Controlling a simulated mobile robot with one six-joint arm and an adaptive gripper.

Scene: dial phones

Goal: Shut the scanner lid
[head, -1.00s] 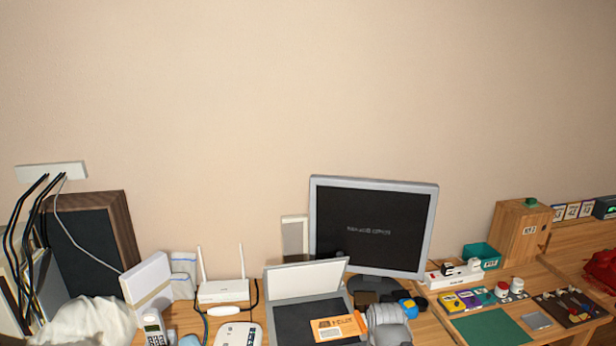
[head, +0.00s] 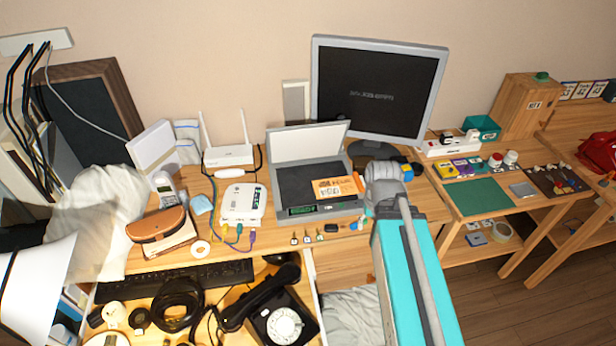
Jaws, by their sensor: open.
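The scanner (head: 315,190) sits on the desk in the middle of the head view, in front of the monitor. Its pale lid (head: 308,142) stands raised at the back, leaning slightly away. An orange printed envelope or card (head: 338,188) lies on the right part of the dark scanner bed. My gripper (head: 382,178) is at the grey end of my arm, by the scanner's right edge and in front of the lid. It is open and appears empty; its fingers are hard to make out. I cannot tell whether it touches the scanner.
A monitor (head: 378,92) stands behind and right of the scanner. A white router (head: 228,156) and a white box with cables (head: 243,203) are to the left. Small items line the desk's front edge. Below is an open drawer with a black dial phone (head: 283,322).

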